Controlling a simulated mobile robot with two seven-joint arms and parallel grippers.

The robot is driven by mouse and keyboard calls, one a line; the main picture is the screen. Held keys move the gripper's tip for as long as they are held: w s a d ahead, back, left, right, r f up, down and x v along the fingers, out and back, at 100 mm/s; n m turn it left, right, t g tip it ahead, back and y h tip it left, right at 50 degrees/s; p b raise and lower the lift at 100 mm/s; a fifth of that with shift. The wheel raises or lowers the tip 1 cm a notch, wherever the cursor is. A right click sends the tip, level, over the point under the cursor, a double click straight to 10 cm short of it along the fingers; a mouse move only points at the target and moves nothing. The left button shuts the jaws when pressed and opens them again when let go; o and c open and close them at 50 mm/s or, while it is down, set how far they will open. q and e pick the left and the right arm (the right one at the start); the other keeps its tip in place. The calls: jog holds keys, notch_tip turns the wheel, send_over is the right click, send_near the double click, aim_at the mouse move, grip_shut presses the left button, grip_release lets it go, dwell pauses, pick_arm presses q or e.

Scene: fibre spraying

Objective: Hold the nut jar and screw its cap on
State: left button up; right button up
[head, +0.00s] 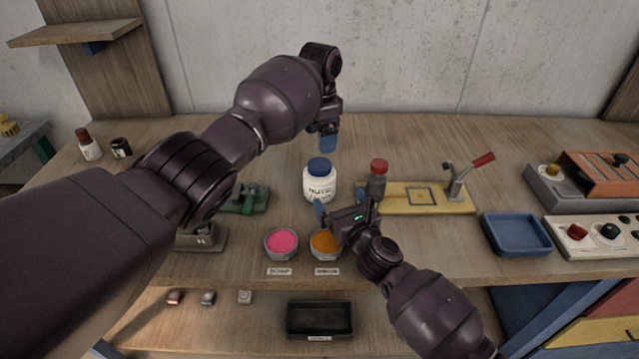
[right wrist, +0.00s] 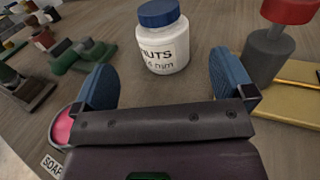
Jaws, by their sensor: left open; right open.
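The white nut jar (head: 319,187) stands upright near the middle of the table, its label facing the front. Its blue cap (head: 320,167) sits on top of the jar; I cannot tell how tightly. My left gripper (head: 328,142) is above and just behind the jar, pointing down and apart from the cap; only one blue finger shows clearly. My right gripper (head: 346,207) is open in front of the jar. In the right wrist view the jar (right wrist: 166,52) and cap (right wrist: 159,13) show ahead, between and beyond the spread blue fingers (right wrist: 163,76), not touched.
Pink (head: 282,242) and orange (head: 325,243) bowls sit at the front. A blue tray (head: 516,234) lies right. The table behind the jar is clear.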

aim_at(324, 176)
jog(key=x, duration=1)
jog(key=shift+w+a, duration=0.1)
jog(key=shift+w, duration=0.15)
jog(key=shift+c, duration=0.5)
